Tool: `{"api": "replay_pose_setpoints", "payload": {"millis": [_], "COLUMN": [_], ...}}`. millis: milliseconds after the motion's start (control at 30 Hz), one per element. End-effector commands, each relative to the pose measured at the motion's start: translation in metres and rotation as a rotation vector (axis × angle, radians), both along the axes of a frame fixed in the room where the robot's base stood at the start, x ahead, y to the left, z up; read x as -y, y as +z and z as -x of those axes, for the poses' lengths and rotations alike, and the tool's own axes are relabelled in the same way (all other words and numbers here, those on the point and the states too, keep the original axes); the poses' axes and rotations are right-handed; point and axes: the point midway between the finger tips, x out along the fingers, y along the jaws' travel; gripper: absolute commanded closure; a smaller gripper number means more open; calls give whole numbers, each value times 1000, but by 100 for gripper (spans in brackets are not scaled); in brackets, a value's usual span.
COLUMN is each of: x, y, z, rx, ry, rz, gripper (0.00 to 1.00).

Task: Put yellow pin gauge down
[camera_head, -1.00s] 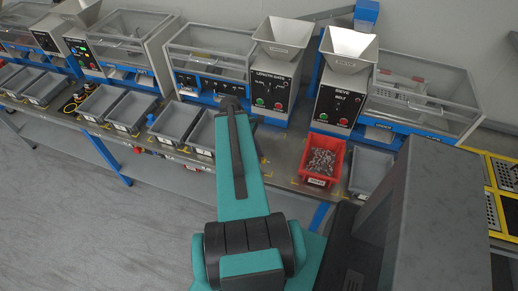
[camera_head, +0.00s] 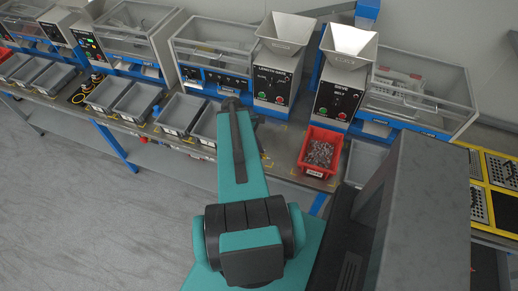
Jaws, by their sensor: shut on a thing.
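My teal arm (camera_head: 238,165) reaches from the bottom middle towards the bench, and its dark far end (camera_head: 232,104) shows in front of the grey trays. I cannot make out my gripper's fingers; they are hidden behind the arm or out of sight. I cannot see a yellow pin gauge anywhere in the view.
A red bin (camera_head: 305,158) of small metal parts stands on the bench, right of my arm. Grey trays (camera_head: 181,113) line the bench front. Behind stand the length gate machine (camera_head: 273,80) and the sieve machine (camera_head: 337,98). Yellow-edged perforated panels (camera_head: 503,175) lie at right. Grey floor is clear at left.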

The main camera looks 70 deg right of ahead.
Motion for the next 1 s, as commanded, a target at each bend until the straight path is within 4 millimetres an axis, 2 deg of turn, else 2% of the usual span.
{"api": "replay_pose_setpoints", "payload": {"millis": [467, 633, 767, 1000], "x": [1, 0, -1, -10], "y": [0, -1, -2, -5], "z": [1, -5, -20, -69], "rx": [0, 0, 1, 1], "ry": [-2, 8, 30, 106], "rz": [1, 1, 2, 4], "gripper": [100, 100, 100, 100]}}
